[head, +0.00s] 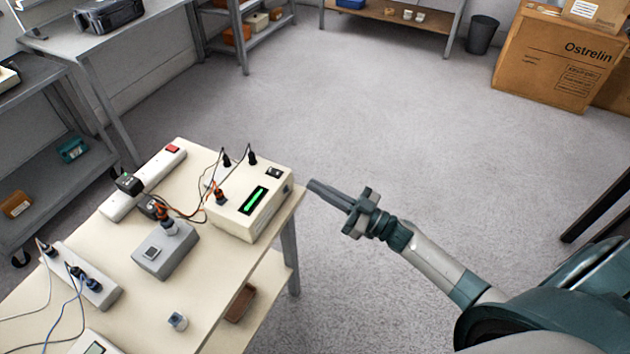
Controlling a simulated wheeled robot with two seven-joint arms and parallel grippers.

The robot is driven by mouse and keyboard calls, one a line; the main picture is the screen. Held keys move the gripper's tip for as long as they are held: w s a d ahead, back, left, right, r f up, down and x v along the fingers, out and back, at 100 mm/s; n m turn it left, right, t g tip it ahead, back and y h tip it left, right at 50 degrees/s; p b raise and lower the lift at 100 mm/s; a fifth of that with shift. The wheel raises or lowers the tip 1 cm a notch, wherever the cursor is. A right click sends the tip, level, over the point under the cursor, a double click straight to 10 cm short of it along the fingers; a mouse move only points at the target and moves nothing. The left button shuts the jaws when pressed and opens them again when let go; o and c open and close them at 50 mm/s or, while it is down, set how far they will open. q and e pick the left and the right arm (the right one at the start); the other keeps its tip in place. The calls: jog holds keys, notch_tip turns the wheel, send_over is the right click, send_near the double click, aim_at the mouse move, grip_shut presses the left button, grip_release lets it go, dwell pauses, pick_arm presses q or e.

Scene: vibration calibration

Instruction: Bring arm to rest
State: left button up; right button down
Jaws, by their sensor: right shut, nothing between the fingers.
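My right arm (432,258) comes in from the lower right of the head view. My right gripper (325,192) is shut and empty, its fingers pointing left. In the picture its tips are just right of the table's far right corner, near a beige instrument box (245,212) with a green display. I cannot tell how high the gripper is relative to the table top. My left gripper is not in view.
Shelves line the left and back. A large cardboard box (545,75) and a dark bin (482,35) stand at the back right. The middle floor is clear.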

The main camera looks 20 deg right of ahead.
jog(key=s+f+m+g+h, duration=0.1)
jog(key=s+f+m+h, duration=0.2)
jog(key=f, duration=0.8)
jog(key=s+f+m+g+h, duration=0.15)
jog(key=s+f+h, duration=0.25)
jog(key=f, duration=0.6)
jog(key=s+f+m+g+h, duration=0.1)
jog(key=s+f+h, duration=0.25)
jog(key=f, duration=0.75)
jog(key=s+a+f+g, duration=0.3)
jog(key=s+f, duration=0.6)
jog(key=s, duration=0.3)
jog(key=s+a+f+g+h, duration=0.1)
jog(key=s+a+f+g, duration=0.3)
jog(key=s+f, duration=0.5)
jog(key=s+g, duration=0.1)
jog(key=s, duration=0.3)
jog(key=shift+s+f, duration=0.3)
jog(key=shift+f, duration=0.05)
jog(key=shift+n, duration=0.25)
